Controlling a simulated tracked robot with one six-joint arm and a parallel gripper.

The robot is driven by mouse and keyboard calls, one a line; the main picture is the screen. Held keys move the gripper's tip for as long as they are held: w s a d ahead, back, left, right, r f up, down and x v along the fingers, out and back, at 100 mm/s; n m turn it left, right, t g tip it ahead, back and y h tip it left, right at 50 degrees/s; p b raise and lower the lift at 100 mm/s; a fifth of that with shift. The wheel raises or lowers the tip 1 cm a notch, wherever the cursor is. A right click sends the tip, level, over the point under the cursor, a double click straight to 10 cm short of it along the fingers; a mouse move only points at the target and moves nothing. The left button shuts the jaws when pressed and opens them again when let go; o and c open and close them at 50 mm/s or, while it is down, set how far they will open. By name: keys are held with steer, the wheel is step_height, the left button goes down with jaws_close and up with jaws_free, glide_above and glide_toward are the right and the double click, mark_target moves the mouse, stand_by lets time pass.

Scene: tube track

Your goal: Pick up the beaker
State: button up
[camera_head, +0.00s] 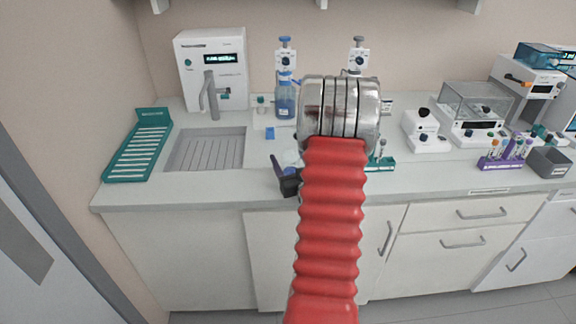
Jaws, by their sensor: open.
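A faint, clear round shape, which looks like the beaker (291,158), stands on the counter near its front edge, just left of my arm. It is small and pale, and its outline is hard to make out. My gripper (284,173) is open, with dark fingers showing at the left of my red arm, close to the clear shape and in front of it. Part of my gripper is hidden behind my arm. I cannot tell whether the fingers touch the beaker or are around it.
A sink (207,150) and a green rack (138,147) lie to the left. A blue-filled bottle (285,108) stands behind. A small blue block (270,133) lies nearby. A tube rack (500,160) and a balance (475,113) stand to the right.

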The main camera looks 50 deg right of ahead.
steer(key=shift+s, duration=0.15)
stand_by(0.3)
steer(key=c, duration=1.1)
